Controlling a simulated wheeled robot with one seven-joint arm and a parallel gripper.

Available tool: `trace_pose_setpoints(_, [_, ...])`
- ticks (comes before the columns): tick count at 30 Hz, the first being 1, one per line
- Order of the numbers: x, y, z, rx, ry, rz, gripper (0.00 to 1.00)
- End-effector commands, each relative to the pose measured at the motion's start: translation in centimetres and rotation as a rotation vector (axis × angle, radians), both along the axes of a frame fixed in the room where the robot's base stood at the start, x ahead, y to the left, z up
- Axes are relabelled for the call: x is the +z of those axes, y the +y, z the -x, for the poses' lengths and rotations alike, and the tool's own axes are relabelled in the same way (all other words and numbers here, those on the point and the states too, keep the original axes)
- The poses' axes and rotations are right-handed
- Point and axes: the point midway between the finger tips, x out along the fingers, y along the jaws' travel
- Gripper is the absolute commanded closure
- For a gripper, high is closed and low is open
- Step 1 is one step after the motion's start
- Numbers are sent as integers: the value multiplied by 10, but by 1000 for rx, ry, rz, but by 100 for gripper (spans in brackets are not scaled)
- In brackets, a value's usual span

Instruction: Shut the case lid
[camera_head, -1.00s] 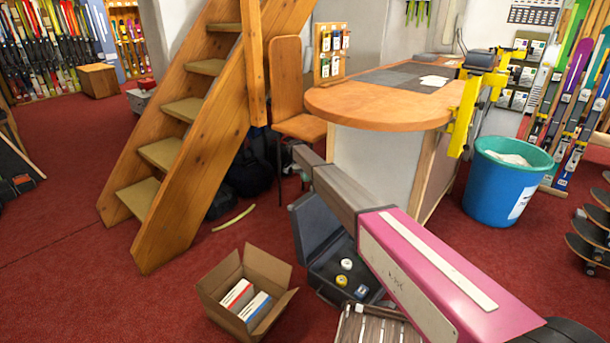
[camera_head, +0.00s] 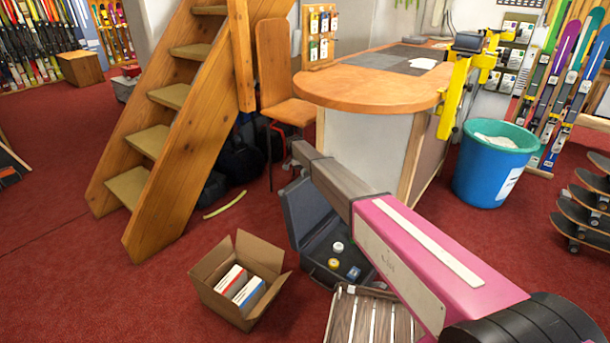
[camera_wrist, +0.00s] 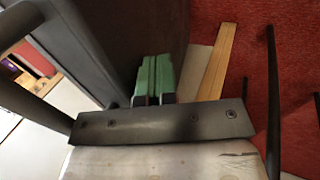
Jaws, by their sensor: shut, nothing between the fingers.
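The dark grey case stands open on the red floor in the head view, its lid (camera_head: 305,212) raised at the back left. Its base (camera_head: 322,268) holds small round rolls and a small blue item. My arm reaches over the case's right side and covers part of it. My gripper (camera_wrist: 153,78) shows in the wrist view with its green fingertips together and nothing between them. In the head view I cannot make out my fingertips. A dark surface lies beyond the fingers in the wrist view; I cannot tell what it is or whether they touch it.
An open cardboard box (camera_head: 238,280) with small boxes stands left of the case. A slatted wooden crate (camera_head: 350,318) is in front of it. Behind are a rounded counter (camera_head: 390,92) and a chair (camera_head: 290,108). Wooden stairs (camera_head: 170,150) stand left; a blue bin (camera_head: 485,175) stands right.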

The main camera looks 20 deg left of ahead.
Motion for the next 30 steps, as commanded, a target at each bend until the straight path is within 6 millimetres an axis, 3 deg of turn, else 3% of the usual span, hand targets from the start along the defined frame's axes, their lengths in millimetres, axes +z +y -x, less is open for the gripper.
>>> trace_pose_setpoints(5, [5,-12,6,0,-13,-28,100])
trace_pose_setpoints(11, [18,-46,23,-3,-50,-120,100])
trace_pose_setpoints(20, [29,-130,60,-5,-151,-361,100])
trace_pose_setpoints(30, [9,-230,100,-7,-274,-659,100])
